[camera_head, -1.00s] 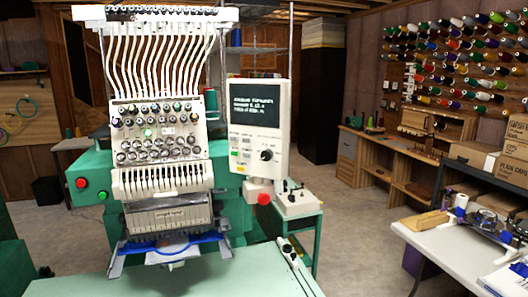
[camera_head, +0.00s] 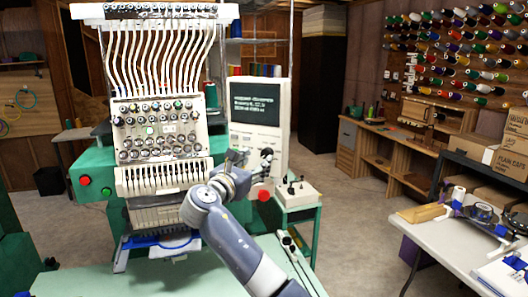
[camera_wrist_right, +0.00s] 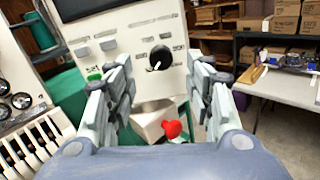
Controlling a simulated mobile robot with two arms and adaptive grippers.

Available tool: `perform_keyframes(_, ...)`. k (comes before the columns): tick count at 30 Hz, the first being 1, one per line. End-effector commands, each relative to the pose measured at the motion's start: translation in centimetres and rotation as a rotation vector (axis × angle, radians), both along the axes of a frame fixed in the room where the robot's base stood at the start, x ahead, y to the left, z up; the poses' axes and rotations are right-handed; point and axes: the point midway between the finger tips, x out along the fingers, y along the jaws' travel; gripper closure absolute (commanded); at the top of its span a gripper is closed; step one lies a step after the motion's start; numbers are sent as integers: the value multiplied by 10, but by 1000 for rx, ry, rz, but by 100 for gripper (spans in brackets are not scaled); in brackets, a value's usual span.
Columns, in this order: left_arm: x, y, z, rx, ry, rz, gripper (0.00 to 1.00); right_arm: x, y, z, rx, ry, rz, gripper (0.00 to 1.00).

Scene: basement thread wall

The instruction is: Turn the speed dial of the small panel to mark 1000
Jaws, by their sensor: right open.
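The small panel (camera_head: 271,103) is a white upright box with a dark screen, on the right side of the embroidery machine. Its black speed dial (camera_wrist_right: 159,57) shows in the right wrist view, with a light pointer toward the lower left; the mark numbers are too small to read. My right gripper (camera_wrist_right: 160,92) is open and empty, its fingers spread in front of the panel, with the dial between and beyond them, apart from it. In the head view the right gripper (camera_head: 250,158) covers the panel's lower part. My left gripper is not in view.
A red stop button (camera_wrist_right: 172,129) sits below the panel. The embroidery machine (camera_head: 160,135) stands left of it, with a green table (camera_head: 130,284) in front. A white table (camera_head: 440,240) stands at the right.

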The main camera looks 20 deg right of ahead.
Motion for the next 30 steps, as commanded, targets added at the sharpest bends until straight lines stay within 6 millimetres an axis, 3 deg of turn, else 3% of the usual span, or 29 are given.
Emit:
perform_keyframes(3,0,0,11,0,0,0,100,18,-18,3,0,2,-4,52)
perform_keyframes(9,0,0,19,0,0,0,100,39,-36,2,1,1,-1,52)
perform_keyframes(24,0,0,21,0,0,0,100,49,-45,-1,4,0,0,52)
perform_keyframes(30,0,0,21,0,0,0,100,49,-45,-1,4,0,0,96)
